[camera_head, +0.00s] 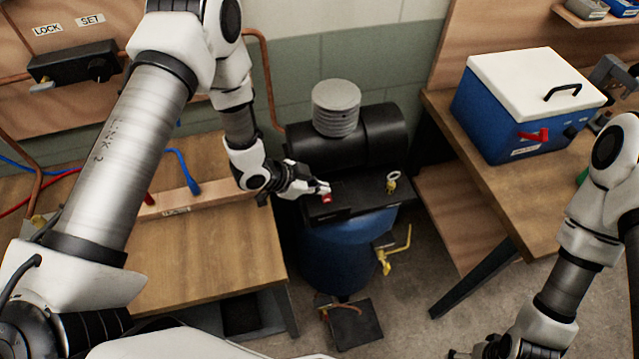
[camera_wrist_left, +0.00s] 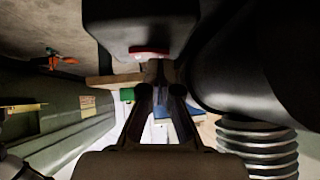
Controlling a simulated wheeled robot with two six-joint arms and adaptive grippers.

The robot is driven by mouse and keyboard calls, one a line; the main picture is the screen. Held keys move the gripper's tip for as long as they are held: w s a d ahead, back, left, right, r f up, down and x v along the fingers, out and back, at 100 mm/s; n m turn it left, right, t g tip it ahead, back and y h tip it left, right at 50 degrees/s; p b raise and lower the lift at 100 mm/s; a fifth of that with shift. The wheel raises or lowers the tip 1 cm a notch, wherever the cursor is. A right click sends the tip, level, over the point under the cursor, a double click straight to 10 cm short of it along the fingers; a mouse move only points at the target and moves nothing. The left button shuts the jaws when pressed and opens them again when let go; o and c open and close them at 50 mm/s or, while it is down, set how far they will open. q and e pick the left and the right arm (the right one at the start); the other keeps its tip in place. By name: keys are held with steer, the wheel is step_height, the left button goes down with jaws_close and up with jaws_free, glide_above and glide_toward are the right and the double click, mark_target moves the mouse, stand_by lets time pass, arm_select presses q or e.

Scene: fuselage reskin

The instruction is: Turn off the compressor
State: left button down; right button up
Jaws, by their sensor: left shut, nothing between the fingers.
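The compressor has a blue tank (camera_head: 340,262), a black motor housing (camera_head: 375,135) and a grey ribbed cylinder (camera_head: 336,108) on top. A red switch (camera_head: 327,198) sits on its black top box. My left gripper (camera_head: 322,188) is shut and empty, with its fingertips at the red switch. In the left wrist view the red switch (camera_wrist_left: 148,50) shows just beyond the fingertips (camera_wrist_left: 160,88); I cannot tell if they touch. My right gripper (camera_head: 480,352) is partly in view at the bottom edge, away from the compressor; its fingers are unclear.
A brass ring valve (camera_head: 392,182) stands right of the switch, and a yellow drain tap (camera_head: 385,262) sticks out from the tank. A wooden bench (camera_head: 205,270) is at left. A blue cooler with a white lid (camera_head: 530,95) stands on the right table. A black pedal (camera_head: 352,323) lies on the floor.

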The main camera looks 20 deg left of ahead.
arm_select(q)
steer(key=shift+d, duration=0.1)
steer(key=shift+f+b, duration=0.35)
steer(key=shift+b, duration=0.1)
steer(key=shift+r, duration=0.2)
steer(key=shift+s, duration=0.1)
steer(key=shift+s+d, duration=0.15)
steer(key=shift+s, duration=0.15)
steer(key=shift+s+d, duration=0.25)
steer(key=shift+r, duration=0.1)
